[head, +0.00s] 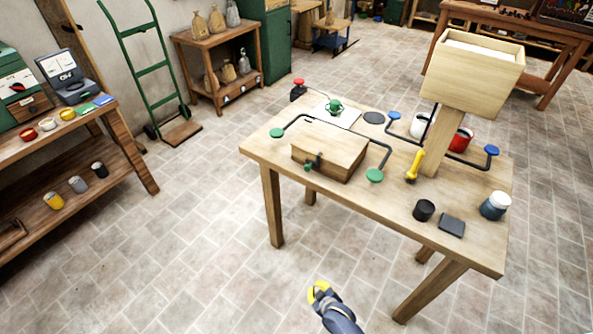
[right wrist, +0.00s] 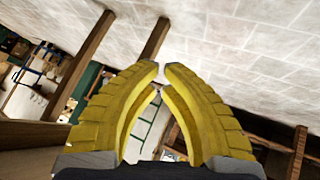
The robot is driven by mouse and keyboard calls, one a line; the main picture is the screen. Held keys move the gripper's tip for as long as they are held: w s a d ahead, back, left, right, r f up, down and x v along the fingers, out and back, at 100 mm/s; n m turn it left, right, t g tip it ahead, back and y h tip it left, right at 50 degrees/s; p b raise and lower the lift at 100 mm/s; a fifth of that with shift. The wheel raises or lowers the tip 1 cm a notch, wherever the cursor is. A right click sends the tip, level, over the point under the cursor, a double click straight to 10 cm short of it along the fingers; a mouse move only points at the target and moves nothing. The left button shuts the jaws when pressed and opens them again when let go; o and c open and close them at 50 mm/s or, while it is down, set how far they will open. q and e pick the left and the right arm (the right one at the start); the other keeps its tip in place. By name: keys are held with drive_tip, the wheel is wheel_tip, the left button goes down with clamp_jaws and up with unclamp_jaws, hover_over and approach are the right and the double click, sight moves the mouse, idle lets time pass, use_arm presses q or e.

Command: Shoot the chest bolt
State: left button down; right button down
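A wooden chest (head: 330,152) with a closed lid sits on the near left part of the wooden table (head: 265,151). On its front are a dark metal fitting and the bolt with a green knob (head: 307,167); they are too small to tell the bolt's exact position. My right gripper (head: 317,291), with yellow fingers, is low in front of the table, well apart from the chest. In the right wrist view its fingertips (right wrist: 162,68) almost meet, with nothing between them. The chest does not clearly show there. My left gripper is not in view.
A yellow handle (head: 415,165), a hopper box (head: 470,80) on a post, a black cup (head: 424,210) and a jar (head: 495,205) are to the right. The floor before the table is clear.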

drive_tip(key=w+a+r+n+t, duration=0.2)
drive_tip(key=w+a+r, duration=0.2)
drive_tip(key=w+r, duration=0.55)
drive_tip(key=n+t+y, duration=0.1)
drive_tip(key=n+t, duration=0.5)
drive_tip(key=n, duration=0.4)
approach(288, 168)
wheel_tip(288, 168, up, 3)
drive_tip(key=s+a, duration=0.1)
drive_tip(key=s, duration=0.2)
drive_tip(key=shift+w+f+n, duration=0.2)
drive_tip(key=shift+w+n, duration=0.1)
drive_tip(key=shift+n, duration=0.3)
drive_tip(key=shift+w, duration=0.1)
drive_tip(key=x, duration=0.9)
drive_tip(key=shift+w, duration=0.4)
drive_tip(key=shift+s+d, duration=0.15)
drive_tip(key=shift+d, duration=0.15)
drive_tip(key=shift+s+d+r, duration=0.15)
drive_tip(key=shift+s+d, duration=0.25)
drive_tip(key=shift+d, duration=0.3)
drive_tip(key=shift+s+d+r, duration=0.1)
drive_tip(key=shift+s+d, duration=0.3)
drive_tip(key=shift+d, duration=0.3)
